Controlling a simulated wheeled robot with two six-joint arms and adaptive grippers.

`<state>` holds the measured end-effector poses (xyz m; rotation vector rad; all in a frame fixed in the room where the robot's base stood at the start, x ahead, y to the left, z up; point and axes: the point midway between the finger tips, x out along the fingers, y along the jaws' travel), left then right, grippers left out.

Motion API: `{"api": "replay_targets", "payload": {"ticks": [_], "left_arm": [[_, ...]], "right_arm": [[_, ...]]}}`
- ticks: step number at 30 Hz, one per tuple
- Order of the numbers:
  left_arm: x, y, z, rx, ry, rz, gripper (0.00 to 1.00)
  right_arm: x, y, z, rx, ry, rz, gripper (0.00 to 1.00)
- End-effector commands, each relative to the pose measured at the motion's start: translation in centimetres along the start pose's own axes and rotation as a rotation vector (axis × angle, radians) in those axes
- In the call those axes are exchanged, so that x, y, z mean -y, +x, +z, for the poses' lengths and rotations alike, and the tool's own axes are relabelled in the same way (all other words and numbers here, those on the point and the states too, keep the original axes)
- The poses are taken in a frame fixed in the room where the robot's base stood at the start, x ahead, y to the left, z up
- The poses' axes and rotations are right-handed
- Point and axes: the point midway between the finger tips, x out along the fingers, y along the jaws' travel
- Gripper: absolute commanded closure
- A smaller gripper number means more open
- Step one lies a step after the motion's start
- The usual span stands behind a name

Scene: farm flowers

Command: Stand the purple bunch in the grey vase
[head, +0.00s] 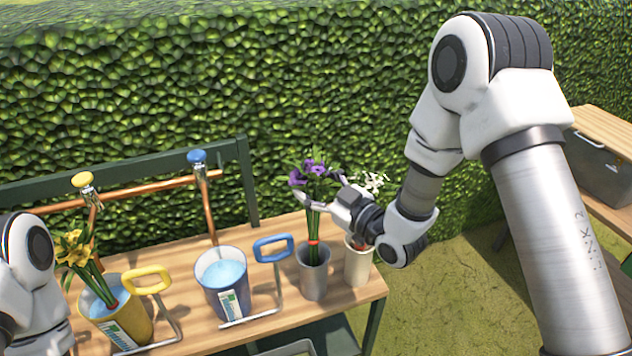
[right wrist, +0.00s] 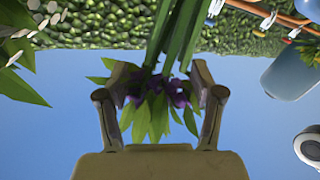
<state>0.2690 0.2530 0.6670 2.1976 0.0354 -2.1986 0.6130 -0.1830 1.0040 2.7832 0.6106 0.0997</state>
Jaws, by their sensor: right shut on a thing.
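The purple bunch (head: 312,176) is upright, its green stems tied with a red band. The lower stems are at the mouth of the grey vase (head: 313,276) and seem to go inside; their ends are hidden. My right gripper (head: 322,204) is shut on the stems just below the purple flowers, above the vase. In the right wrist view, the purple flowers (right wrist: 172,96) and leaves show between the fingers of my right gripper (right wrist: 165,85). My left arm shows at the left edge, but its gripper is out of the picture.
A white vase with white flowers (head: 373,181) stands close right of the grey vase. A blue bucket (head: 228,288) and a yellow bucket with yellow flowers (head: 75,248) stand to the left on the wooden bench (head: 349,294), below two taps. A hedge rises behind.

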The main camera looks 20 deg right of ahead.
Motion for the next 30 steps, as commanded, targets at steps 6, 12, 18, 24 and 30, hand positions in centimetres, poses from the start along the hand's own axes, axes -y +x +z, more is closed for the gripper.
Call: {"api": "replay_targets", "payload": {"ticks": [6,12,18,24,30], "left_arm": [[0.0,2.2,0.0,0.000,0.000,0.000,0.60],[0.0,3.6,0.0,0.000,0.000,0.000,0.60],[0.0,4.0,0.0,0.000,0.000,0.000,0.60],[0.0,4.0,0.0,0.000,0.000,0.000,0.60],[0.0,4.0,0.0,0.000,0.000,0.000,0.60]], "right_arm": [[0.8,0.0,2.4,-0.001,0.000,0.000,1.00],[1.2,0.0,4.0,-0.001,0.000,0.000,1.00],[1.4,0.0,4.5,-0.002,0.000,0.000,1.00],[1.4,0.0,4.5,-0.002,0.000,0.000,1.00],[1.4,0.0,4.5,-0.001,0.000,0.000,0.04]]}}
